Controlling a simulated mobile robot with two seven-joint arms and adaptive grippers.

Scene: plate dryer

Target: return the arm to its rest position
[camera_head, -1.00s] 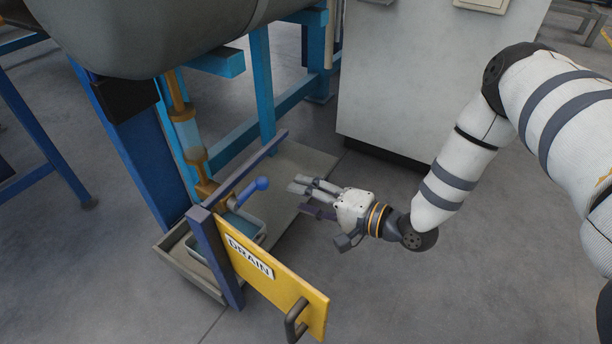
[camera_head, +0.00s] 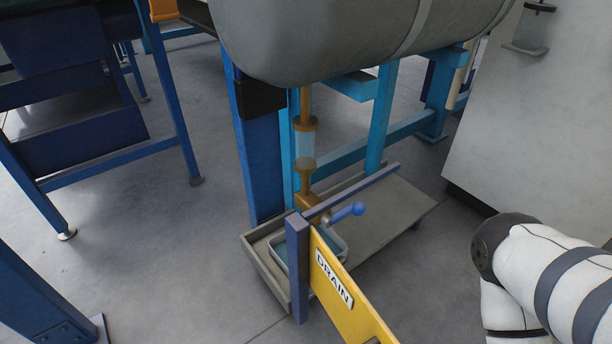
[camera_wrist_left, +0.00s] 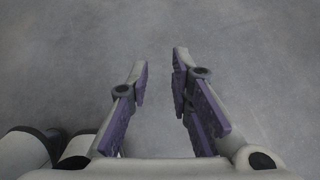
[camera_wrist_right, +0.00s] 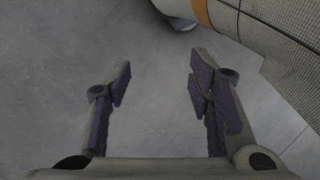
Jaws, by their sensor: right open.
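My right arm (camera_head: 530,270) is at the lower right of the head view, bent, with its gripper out of that picture. In the right wrist view my right gripper (camera_wrist_right: 160,72) is open and empty over bare grey floor. In the left wrist view my left gripper (camera_wrist_left: 160,72) has its fingers apart, with nothing between them, also over bare floor. The left arm does not show in the head view. The valve's blue handle (camera_head: 350,211) stands clear of both grippers, by the yellow DRAIN panel (camera_head: 345,300).
A grey tank (camera_head: 350,35) on a blue frame stands above the brass drain pipe (camera_head: 305,150). A small tray (camera_head: 338,246) of liquid sits under the valve. A pale cabinet (camera_head: 510,120) is at right and a blue bench (camera_head: 75,100) at left.

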